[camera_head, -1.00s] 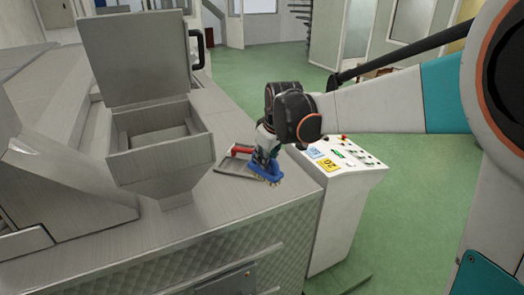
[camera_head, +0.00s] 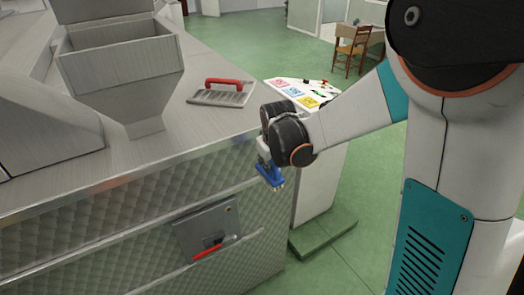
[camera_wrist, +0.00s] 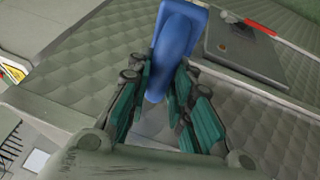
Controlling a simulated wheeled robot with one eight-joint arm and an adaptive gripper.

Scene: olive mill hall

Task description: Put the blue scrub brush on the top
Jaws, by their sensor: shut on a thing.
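The blue scrub brush (camera_head: 269,175) is held in my gripper (camera_head: 265,155), bristles down, in front of the machine's quilted metal side and below the edge of its top. In the wrist view the blue brush (camera_wrist: 178,45) sits between the teal finger pads of my gripper (camera_wrist: 165,90), which are shut on it. The machine's flat steel top (camera_head: 165,125) is above and to the left of the gripper in the head view. How much of the brush the fingers cover is hard to tell.
A grate with a red handle (camera_head: 222,94) lies on the top near its right edge. A steel hopper (camera_head: 120,65) stands left of it. A white control panel (camera_head: 300,92) is at the right. A hatch with a red lever (camera_head: 208,232) is on the side. Green floor lies beyond.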

